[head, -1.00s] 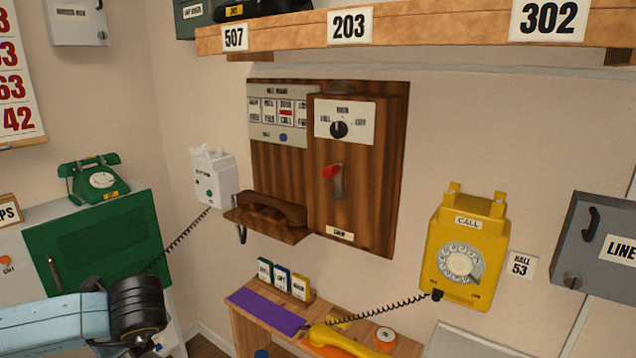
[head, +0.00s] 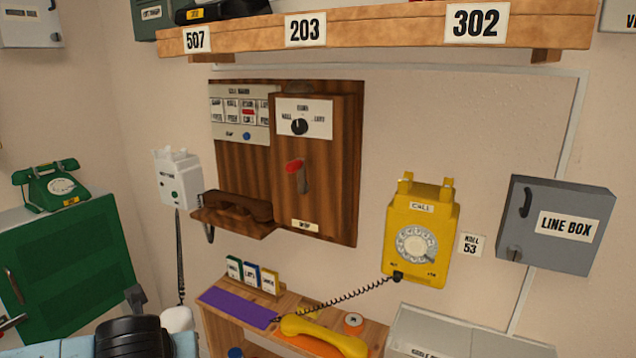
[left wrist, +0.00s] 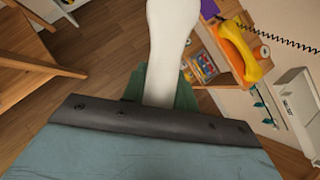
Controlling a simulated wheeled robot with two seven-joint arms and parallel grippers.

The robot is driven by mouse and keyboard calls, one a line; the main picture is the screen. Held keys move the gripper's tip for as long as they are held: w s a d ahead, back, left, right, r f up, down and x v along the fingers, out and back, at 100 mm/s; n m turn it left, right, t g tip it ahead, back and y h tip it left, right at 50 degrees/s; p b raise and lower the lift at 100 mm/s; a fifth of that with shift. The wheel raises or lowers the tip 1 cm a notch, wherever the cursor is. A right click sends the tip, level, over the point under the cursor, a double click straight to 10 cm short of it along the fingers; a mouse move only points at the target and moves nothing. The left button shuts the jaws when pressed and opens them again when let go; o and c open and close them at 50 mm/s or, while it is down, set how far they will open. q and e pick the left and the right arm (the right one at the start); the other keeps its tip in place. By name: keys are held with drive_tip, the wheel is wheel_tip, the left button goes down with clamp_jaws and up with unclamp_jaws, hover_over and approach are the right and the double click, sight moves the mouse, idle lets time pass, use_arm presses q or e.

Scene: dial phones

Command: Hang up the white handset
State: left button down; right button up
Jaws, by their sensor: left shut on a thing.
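The white handset (left wrist: 170,45) is held in my left gripper (left wrist: 160,95), which is shut on it; its far end runs out of the top of the left wrist view. In the head view, part of the white handset (head: 178,318) shows at the bottom left beside my dark wrist. The white wall phone (head: 178,182) hangs on the wall left of the wooden board, above the handset. Its cradle on top is empty. Its dark cord hangs almost straight down to the handset. My right gripper is not in view.
The wooden switchboard (head: 338,190) bears a brown handset (head: 238,208) on its ledge. A yellow phone (head: 420,245) hangs right, its yellow handset (head: 325,335) lying on the low shelf (head: 215,325). A green phone (head: 52,187) stands left. A grey line box (head: 553,222) is far right.

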use_arm(q)
drive_tip(key=d+r+m+h, duration=0.2)
drive_tip(key=d+m+h, duration=0.15)
drive_tip(key=d, duration=0.45)
wheel_tip(320, 180, down, 11)
drive_tip(key=b, duration=1)
drive_tip(key=shift+s+a+m+t+y, duration=0.15)
drive_tip(key=shift+a+m+t+y, duration=0.05)
drive_tip(key=shift+m+t+y, duration=0.2)
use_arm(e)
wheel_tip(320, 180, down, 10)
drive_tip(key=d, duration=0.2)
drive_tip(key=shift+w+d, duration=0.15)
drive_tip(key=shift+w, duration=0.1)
use_arm(q)
drive_tip(key=shift+r, duration=0.25)
